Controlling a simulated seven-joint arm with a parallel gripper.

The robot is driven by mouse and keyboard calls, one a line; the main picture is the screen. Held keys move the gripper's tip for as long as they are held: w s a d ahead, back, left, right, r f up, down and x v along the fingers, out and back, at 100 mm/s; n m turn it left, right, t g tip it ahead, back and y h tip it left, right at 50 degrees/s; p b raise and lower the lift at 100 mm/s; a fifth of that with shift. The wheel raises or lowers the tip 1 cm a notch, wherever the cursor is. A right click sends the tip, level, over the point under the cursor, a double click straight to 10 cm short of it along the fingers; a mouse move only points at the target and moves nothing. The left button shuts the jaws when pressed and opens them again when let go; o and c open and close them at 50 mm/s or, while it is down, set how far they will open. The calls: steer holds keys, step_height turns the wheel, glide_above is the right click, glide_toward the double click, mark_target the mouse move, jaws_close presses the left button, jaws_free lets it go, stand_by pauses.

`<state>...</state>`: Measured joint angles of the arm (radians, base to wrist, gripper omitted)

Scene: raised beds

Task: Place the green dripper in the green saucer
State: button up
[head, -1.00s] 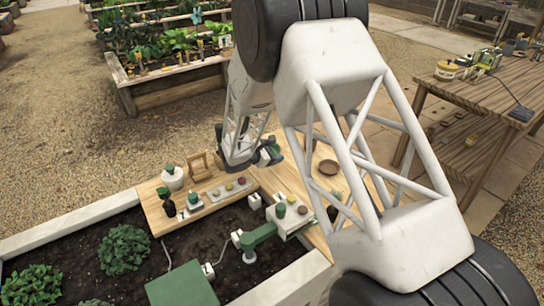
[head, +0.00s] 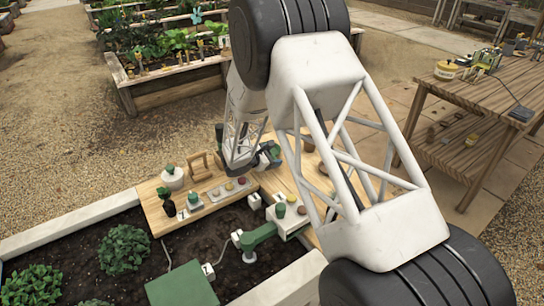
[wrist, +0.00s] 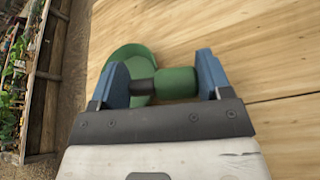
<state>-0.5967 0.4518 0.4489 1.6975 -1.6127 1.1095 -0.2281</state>
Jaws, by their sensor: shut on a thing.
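In the wrist view the blue fingers of my gripper (wrist: 160,80) are shut on the green dripper (wrist: 177,83). It is a short green cylinder with a dark narrow neck, lying sideways across the jaws. The green saucer (wrist: 128,58), a round dish with a raised rim, shows just beyond the left finger, over the wood. The dripper's dark end overlaps the saucer in this view; I cannot tell whether they touch. In the head view my gripper (head: 268,160) is over the far part of the wooden board, and the dripper and saucer are hard to tell apart there.
A green pipe (head: 258,236) stands at the near side. Bare wood lies right of the gripper in the wrist view.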

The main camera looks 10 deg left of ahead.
steer(key=shift+f, duration=0.2)
steer(key=o, duration=1)
steer(key=shift+v, duration=3.9)
steer(key=shift+r, duration=0.1)
